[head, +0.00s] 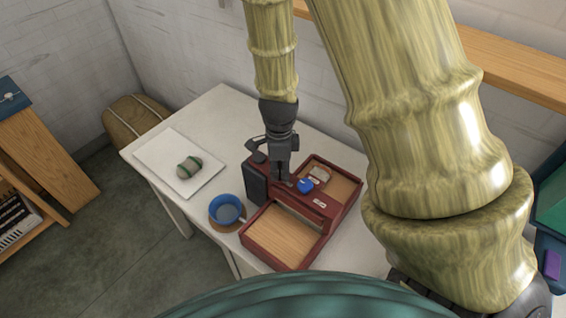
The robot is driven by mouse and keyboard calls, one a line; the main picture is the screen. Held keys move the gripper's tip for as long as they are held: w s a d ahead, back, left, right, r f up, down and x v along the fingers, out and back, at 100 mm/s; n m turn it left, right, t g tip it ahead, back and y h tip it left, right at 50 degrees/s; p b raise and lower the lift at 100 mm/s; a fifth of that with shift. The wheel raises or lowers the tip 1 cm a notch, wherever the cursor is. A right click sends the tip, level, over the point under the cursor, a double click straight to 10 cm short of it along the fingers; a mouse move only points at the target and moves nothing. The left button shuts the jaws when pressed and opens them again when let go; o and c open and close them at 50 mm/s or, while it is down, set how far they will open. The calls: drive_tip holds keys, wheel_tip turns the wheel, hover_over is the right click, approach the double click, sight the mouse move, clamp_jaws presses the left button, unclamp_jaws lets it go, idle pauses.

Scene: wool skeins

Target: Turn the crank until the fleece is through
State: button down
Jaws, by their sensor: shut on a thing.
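A dark red machine (310,228) with two wood-floored trays stands on the white table. A dark housing (256,182) is on its left side. A small pale tuft (320,174), seemingly the fleece, lies in the back tray. A blue knob (305,186) sits on the machine near the middle. My dark gripper (283,176) points down at the machine's middle, just left of the blue knob. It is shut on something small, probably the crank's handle. The gripper hides most of it, and the crank's arm cannot be made out clearly.
A blue cup (227,209) on a brown coaster stands left of the machine, close to it. A grey-green striped stone-like lump (189,167) lies on a white sheet (160,147) further left. The table's (220,105) back left is clear. A wall stands behind.

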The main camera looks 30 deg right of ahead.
drive_tip(key=shift+a, duration=0.2)
idle(0.4)
drive_tip(key=c, duration=1.2)
unclamp_jaws()
wheel_tip(320, 180, up, 10)
drive_tip(key=shift+r, duration=1.05)
